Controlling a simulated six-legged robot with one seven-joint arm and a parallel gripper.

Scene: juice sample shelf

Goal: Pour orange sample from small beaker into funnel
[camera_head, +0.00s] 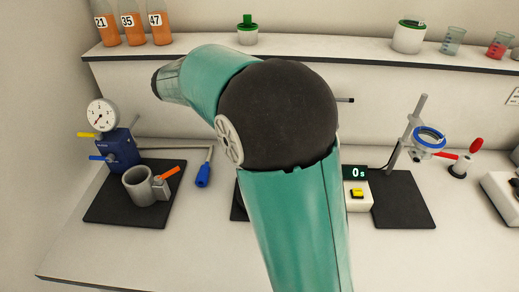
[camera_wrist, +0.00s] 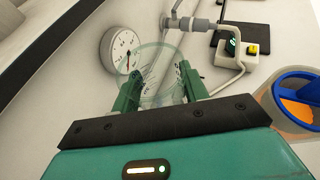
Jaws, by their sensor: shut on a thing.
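My gripper (camera_wrist: 160,82) is shut on a clear small glass beaker (camera_wrist: 158,92) in the wrist view, with one green finger on each side of it. In the head view my gripper is hidden behind my arm. A blue ring on a stand (camera_head: 429,132) is at the right.
A pressure gauge (camera_wrist: 121,50) and grey pipe fittings (camera_wrist: 196,24) are close beyond the beaker. A timer showing 0 s (camera_head: 357,174) is at middle right. A grey cup (camera_head: 146,188) stands at left. Orange-filled containers (camera_head: 132,30) and beakers (camera_head: 452,41) stand on the shelf.

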